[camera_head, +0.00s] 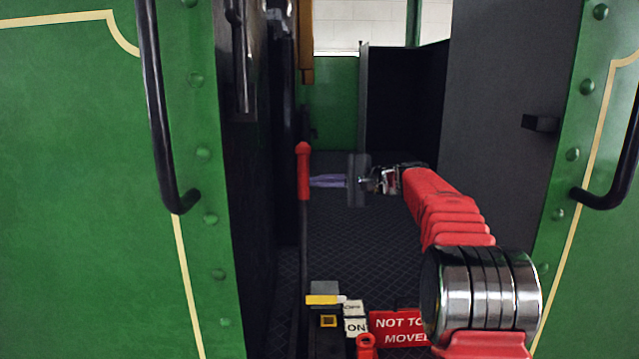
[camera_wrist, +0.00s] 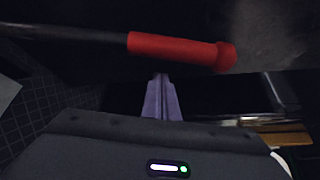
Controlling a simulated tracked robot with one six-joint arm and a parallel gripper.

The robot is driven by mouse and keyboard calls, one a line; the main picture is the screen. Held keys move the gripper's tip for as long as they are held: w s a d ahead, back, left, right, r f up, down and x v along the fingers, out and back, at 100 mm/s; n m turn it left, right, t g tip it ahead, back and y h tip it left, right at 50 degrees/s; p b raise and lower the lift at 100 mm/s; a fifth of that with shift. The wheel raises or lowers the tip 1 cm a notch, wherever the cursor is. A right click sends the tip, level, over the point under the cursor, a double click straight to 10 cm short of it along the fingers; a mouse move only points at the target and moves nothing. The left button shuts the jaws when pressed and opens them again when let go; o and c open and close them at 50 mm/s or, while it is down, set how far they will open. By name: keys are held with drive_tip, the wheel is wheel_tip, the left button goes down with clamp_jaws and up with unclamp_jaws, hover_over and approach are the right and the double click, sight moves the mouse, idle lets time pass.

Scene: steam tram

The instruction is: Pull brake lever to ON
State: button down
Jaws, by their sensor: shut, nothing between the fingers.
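The brake lever is a dark upright rod with a red handle (camera_head: 303,171) at its top, standing left of centre in the doorway. In the wrist view its red handle (camera_wrist: 182,50) lies across the upper middle, with the dark rod running left. My gripper (camera_head: 314,181) reaches in from the right with its purple-grey fingers together and empty. In the wrist view the fingertips (camera_wrist: 161,77) point at the handle from just below it. I cannot tell whether they touch it. White OFF and ON labels (camera_head: 355,327) are low in the head view; OFF is partly hard to read.
A red sign (camera_head: 398,328) reading "NOT TO ... MOVE" is partly hidden by my arm. A yellow piece (camera_head: 323,299) and a red ringed part (camera_head: 366,345) are near the labels. Green door sides with black handrails (camera_head: 166,130) flank the opening. A dark wall stands left of the lever.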

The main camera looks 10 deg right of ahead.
drive_tip(key=shift+s+a+r, duration=0.2)
drive_tip(key=shift+s+a, duration=0.05)
drive_tip(key=shift+s, duration=0.25)
drive_tip(key=shift+s+a+r, duration=0.15)
drive_tip(key=shift+s+a, duration=0.05)
drive_tip(key=shift+s, duration=0.25)
drive_tip(key=shift+s+r, duration=0.1)
drive_tip(key=shift+s, duration=0.05)
